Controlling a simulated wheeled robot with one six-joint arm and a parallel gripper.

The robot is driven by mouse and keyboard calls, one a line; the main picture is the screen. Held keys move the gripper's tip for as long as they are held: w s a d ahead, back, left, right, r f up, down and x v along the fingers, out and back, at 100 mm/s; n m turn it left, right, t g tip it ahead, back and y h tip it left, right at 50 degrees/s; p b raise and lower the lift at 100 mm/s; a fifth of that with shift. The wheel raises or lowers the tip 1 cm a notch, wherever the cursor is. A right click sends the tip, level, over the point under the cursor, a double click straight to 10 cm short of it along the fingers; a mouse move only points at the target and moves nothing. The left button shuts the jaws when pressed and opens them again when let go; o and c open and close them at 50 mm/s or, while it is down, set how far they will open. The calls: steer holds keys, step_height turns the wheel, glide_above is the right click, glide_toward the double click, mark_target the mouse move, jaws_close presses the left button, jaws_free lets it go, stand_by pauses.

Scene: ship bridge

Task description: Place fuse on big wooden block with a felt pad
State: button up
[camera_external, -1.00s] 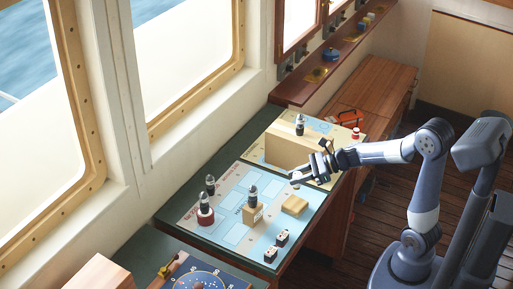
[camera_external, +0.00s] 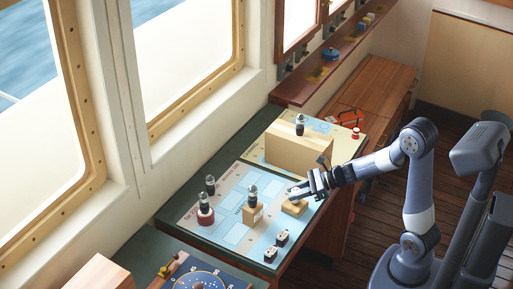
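A big wooden block (camera_external: 292,151), long and pale, stands at the far end of the chart-covered table. A small dark upright piece (camera_external: 300,125) shows at its top; I cannot tell whether it stands on the block or behind it. A low tan block (camera_external: 294,208) with a paler top lies nearer, under my gripper (camera_external: 296,191). My gripper points left at or just above its top; contact and finger opening are too small to tell. Two small dark-and-white pieces (camera_external: 282,238) lie near the front edge. I cannot tell which piece is the fuse, and no felt pad shows clearly.
A small wooden block (camera_external: 250,216) bears a dark upright piece (camera_external: 253,193). A round red base (camera_external: 205,217) with a dark top stands left, with another dark piece (camera_external: 210,184) behind it. A blue dial plate (camera_external: 200,283) lies in front. Chart between them is clear.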

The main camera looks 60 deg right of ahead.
steer(key=o, duration=0.5)
steer(key=shift+c, duration=0.2)
steer(key=shift+r, duration=0.15)
steer(key=shift+s+d+r+p, duration=0.1)
steer(key=shift+p, duration=0.25)
steer(key=v, duration=1.1)
steer(key=shift+s+b, duration=0.35)
steer(key=shift+b, duration=0.05)
steer(key=shift+w, duration=0.1)
steer(key=x, duration=1.2)
steer(key=shift+d+p, duration=0.15)
steer(key=shift+p, duration=0.15)
